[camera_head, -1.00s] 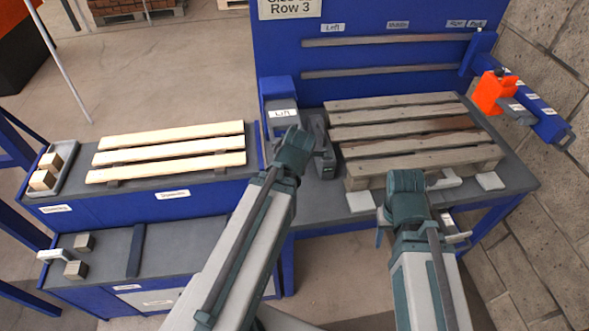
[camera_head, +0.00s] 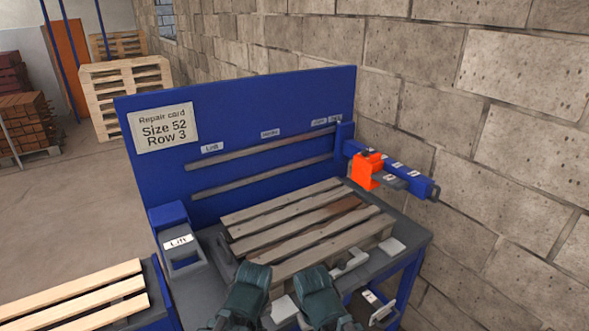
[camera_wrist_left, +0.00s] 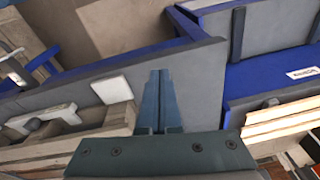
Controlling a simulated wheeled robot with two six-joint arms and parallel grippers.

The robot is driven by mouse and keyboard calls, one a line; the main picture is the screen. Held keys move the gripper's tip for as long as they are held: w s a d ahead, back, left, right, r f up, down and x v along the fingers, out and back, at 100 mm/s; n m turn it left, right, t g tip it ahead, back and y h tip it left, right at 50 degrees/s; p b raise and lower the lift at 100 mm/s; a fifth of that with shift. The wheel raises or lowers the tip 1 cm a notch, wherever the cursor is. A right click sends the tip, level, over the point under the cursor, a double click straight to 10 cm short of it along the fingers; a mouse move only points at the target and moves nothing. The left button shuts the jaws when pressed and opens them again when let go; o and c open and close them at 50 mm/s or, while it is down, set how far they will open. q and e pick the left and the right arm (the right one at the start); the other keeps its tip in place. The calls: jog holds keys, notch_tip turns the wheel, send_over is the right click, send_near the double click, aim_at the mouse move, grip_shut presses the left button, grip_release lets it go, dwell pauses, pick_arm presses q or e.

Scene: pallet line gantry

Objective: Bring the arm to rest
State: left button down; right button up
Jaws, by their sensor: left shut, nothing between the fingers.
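My left gripper (camera_wrist_left: 160,95) shows in the left wrist view with its two fingers together and nothing between them. It points at the grey edge of the bench and does not visibly touch anything. In the head view my left arm (camera_head: 245,292) and my right arm (camera_head: 318,298) stand side by side at the bottom, in front of the worn pallet (camera_head: 310,225). The fingers of both grippers are hidden in that view.
The pallet lies on a grey-topped bench (camera_head: 415,238) with a blue back panel (camera_head: 240,110). An orange clamp-like part (camera_head: 367,171) sits at right, near a block wall (camera_head: 500,130). A grey-and-blue holder (camera_head: 175,235) stands left. Pale slats (camera_head: 90,295) lie at lower left.

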pick_arm(q)
jog(key=s+d+m+g, duration=0.1)
jog(key=s+d+m, duration=0.3)
jog(key=m, duration=0.4)
jog(key=shift+d, duration=0.4)
